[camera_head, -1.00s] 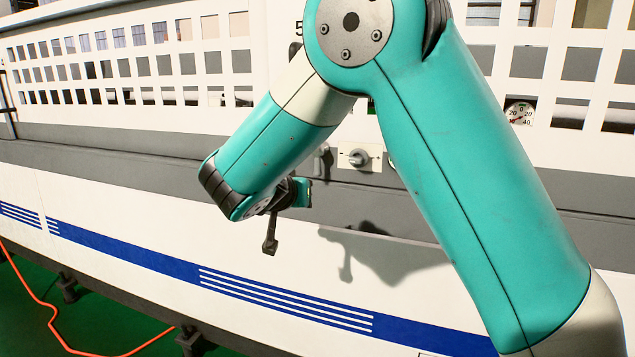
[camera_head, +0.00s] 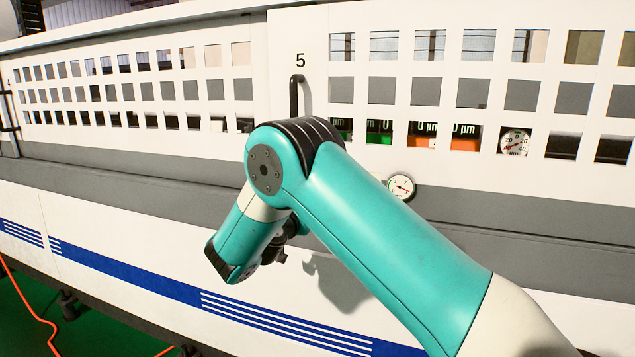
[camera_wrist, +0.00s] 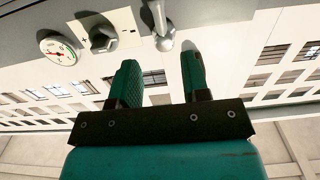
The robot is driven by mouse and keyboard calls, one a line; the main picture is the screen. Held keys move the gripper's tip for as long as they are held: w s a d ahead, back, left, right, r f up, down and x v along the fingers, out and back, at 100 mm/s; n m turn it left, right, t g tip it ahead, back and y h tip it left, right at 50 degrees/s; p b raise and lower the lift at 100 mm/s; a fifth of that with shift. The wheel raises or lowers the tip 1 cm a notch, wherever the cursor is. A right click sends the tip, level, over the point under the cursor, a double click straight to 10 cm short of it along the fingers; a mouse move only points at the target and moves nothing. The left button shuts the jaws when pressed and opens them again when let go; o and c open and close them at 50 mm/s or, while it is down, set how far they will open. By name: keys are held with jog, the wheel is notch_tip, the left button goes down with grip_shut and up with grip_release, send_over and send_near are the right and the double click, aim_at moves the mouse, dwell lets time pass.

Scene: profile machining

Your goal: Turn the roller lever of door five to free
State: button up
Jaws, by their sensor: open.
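Door five is a white grid panel (camera_head: 385,57) with a "5" and a dark handle, seen in the head view. In the wrist view, a pale metal lever (camera_wrist: 158,18) with a rounded end stands out from the machine front. My gripper (camera_wrist: 160,62) is open and empty, its two green fingers apart. The lever end lies just beyond the gap between the fingertips, and I see no contact. In the head view my arm hides the lever and most of the gripper.
In the wrist view, a dark knob (camera_wrist: 108,35) on a plate marked plus and minus sits left of the lever, close to the left finger. A round gauge (camera_wrist: 58,48) is further left; it also shows in the head view (camera_head: 401,187).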

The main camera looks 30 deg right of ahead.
jog(key=p+x, duration=0.2)
jog(key=x, duration=0.9)
grip_shut()
